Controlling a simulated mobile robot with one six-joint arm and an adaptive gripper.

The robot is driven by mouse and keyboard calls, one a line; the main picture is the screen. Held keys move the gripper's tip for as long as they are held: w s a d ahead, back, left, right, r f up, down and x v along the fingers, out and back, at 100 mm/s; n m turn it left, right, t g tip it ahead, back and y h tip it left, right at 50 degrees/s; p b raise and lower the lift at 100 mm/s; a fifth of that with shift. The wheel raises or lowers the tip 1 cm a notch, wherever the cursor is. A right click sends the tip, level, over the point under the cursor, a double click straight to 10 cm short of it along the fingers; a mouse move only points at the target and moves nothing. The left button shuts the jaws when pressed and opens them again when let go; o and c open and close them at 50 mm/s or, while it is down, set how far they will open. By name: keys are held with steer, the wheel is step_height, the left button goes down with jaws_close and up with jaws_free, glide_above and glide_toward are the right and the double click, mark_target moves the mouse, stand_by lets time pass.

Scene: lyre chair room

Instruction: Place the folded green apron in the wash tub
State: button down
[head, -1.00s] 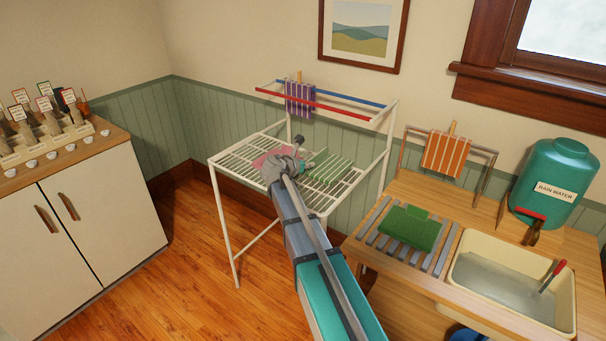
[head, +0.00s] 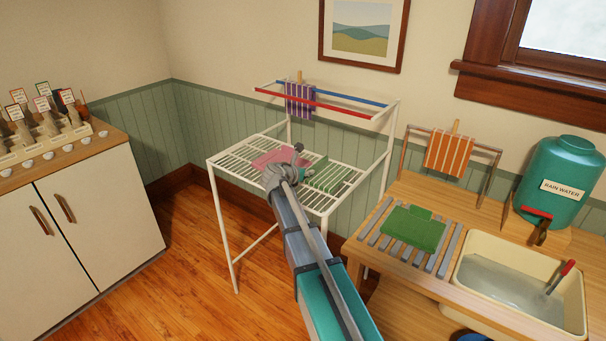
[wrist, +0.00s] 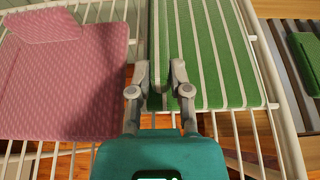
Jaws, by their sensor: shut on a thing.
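My gripper (head: 293,165) is at the white drying rack. In the wrist view, my gripper (wrist: 158,92) is shut on the left folded edge of a green-and-white striped cloth (wrist: 205,50), which also shows on the rack in the head view (head: 333,174). A plain green folded cloth (head: 413,229) with a small tab, looking like the folded apron, lies on the grey slats left of the tub. Its edge shows at the right of the wrist view (wrist: 307,62). The cream wash tub (head: 512,319) holds greyish water and a red-handled tool.
A pink folded cloth (head: 273,157) lies left of the striped one on the rack (head: 238,170). Purple (head: 299,99) and orange (head: 450,153) striped cloths hang above. A rain water barrel (head: 560,180) stands behind the tub. A cabinet (head: 95,210) stands left.

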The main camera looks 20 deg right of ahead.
steer(key=c, duration=0.6)
jaws_free()
steer(key=p+v, duration=0.4)
steer(key=v, duration=0.6)
steer(key=shift+s+r, duration=0.1)
steer(key=shift+r, duration=0.15)
steer(key=shift+p+v, duration=0.3)
steer(key=shift+v, duration=0.6)
steer(key=shift+a+f, duration=0.1)
steer(key=shift+f, duration=0.05)
